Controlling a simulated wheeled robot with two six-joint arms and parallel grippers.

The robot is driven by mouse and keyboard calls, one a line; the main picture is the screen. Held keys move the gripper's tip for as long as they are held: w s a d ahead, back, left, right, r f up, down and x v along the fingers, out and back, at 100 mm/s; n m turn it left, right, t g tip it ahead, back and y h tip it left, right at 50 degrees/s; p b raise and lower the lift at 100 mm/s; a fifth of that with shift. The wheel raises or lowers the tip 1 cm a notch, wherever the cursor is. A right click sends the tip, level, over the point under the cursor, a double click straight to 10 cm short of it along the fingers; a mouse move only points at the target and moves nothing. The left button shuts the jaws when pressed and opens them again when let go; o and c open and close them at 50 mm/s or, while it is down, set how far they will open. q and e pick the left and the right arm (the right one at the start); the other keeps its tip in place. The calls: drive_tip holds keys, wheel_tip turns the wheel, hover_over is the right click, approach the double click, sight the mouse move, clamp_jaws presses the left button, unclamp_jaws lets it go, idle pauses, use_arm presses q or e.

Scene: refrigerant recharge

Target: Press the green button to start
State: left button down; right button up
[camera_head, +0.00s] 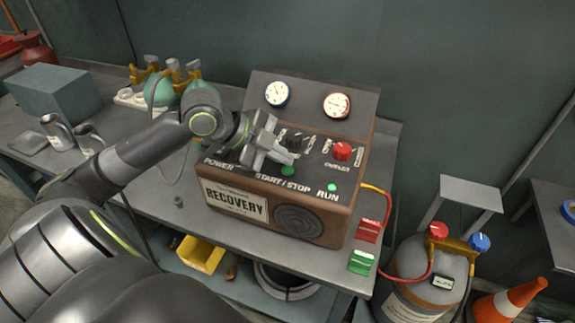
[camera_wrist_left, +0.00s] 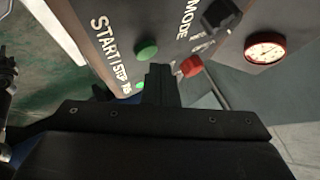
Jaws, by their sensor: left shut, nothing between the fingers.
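The recovery machine (camera_head: 285,205) stands on the bench, with "START/STOP" lettering on its sloped front. The round green start/stop button (camera_head: 288,171) shows just below my left gripper's fingertips in the head view. It also shows as a green button (camera_wrist_left: 147,50) in the left wrist view, just beyond the fingertips. My left gripper (camera_head: 288,157) is shut and empty, close over the panel. It also shows in the left wrist view (camera_wrist_left: 160,72). I cannot tell whether it touches the button. A small lit green RUN light (camera_head: 332,187) sits to the right. My right gripper is not in view.
A red knob (camera_head: 342,151) and a black knob (camera_head: 295,139) sit near the gripper on the panel. Two gauges are above. Red (camera_head: 368,230) and green (camera_head: 362,262) blocks lie right of the machine. A grey tank (camera_head: 425,268) stands on the floor.

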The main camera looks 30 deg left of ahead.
sight(282, 172)
use_arm(q)
wheel_tip(282, 172, up, 6)
drive_tip(key=p, duration=0.5)
drive_tip(key=shift+p, duration=0.4)
